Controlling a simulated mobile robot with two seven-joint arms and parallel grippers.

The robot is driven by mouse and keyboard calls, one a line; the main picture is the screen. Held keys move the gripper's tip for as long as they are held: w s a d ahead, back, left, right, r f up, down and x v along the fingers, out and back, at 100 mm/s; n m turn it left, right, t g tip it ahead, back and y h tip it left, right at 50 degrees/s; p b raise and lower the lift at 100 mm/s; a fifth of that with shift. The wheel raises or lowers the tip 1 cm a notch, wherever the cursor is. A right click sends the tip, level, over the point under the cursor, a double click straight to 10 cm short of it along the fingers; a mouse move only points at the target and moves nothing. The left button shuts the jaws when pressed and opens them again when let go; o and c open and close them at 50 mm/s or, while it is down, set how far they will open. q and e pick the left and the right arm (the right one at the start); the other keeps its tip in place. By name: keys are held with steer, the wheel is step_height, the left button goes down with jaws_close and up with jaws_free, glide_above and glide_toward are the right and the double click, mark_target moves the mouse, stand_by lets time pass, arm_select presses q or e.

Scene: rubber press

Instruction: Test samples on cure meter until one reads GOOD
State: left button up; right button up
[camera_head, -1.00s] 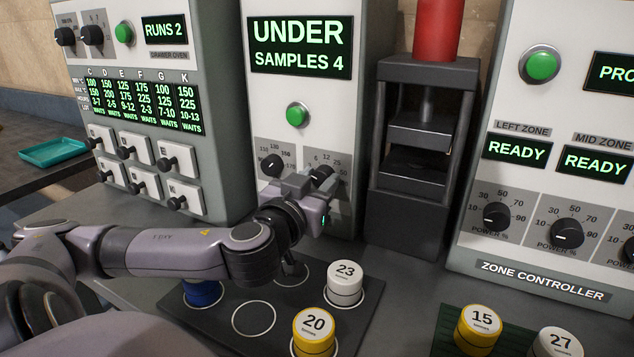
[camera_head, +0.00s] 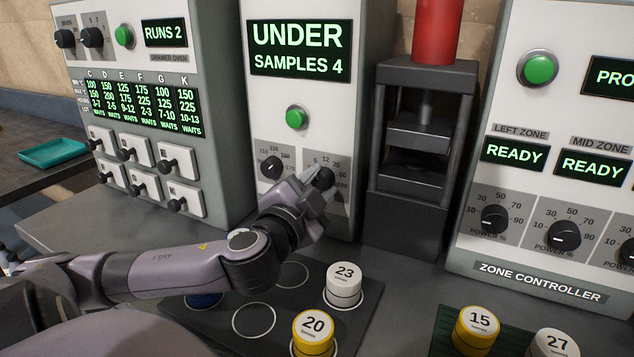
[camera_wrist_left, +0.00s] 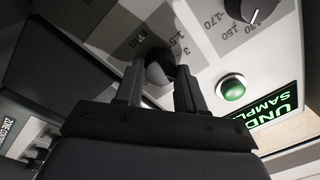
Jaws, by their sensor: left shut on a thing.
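The cure meter (camera_head: 350,110) stands at centre; its display (camera_head: 299,48) reads UNDER, SAMPLES 4. Below are a green button (camera_head: 296,117), a left dial (camera_head: 271,167) and a right dial (camera_head: 324,177). My left gripper (camera_head: 316,182) is shut on the right dial; in the left wrist view its two fingers flank the knob (camera_wrist_left: 158,72). On the dark mat (camera_head: 205,328), white sample 23 (camera_head: 344,284) and yellow sample 20 (camera_head: 314,331) stand upright; a blue sample (camera_head: 205,300) is mostly hidden behind my arm. My right gripper is not in view.
A dark press (camera_head: 418,150) with a red top stands right of the meter. The drawer oven (camera_head: 215,110) is left and the zone controller (camera_head: 540,294) right. Yellow sample 15 (camera_head: 477,326) and white sample 27 (camera_head: 557,345) stand at front right. A teal tray (camera_head: 52,153) lies far left.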

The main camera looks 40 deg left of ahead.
arm_select(q)
steer(key=m+p, duration=0.1)
steer(key=m, duration=0.2)
steer(key=m+p, duration=0.1)
steer(key=m, duration=0.1)
steer(key=shift+m, duration=0.4)
steer(key=m+p, duration=0.1)
steer(key=m, duration=0.1)
steer(key=shift+m+p, duration=0.35)
steer(key=shift+m, duration=0.05)
steer(key=shift+f+m+t+h+p, duration=0.1)
steer(key=shift+m+t+h+p, duration=0.25)
steer(key=shift+m+p, duration=1.05)
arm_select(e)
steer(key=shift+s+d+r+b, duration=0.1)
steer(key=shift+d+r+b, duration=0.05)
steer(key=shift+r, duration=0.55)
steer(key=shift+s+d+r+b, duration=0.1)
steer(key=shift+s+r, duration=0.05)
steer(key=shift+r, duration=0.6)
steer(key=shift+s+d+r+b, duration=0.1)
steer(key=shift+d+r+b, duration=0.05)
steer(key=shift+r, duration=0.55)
arm_select(q)
steer(key=shift+m, duration=0.6)
steer(key=o, duration=1)
steer(key=shift+o, duration=0.2)
steer(key=shift+s, duration=0.15)
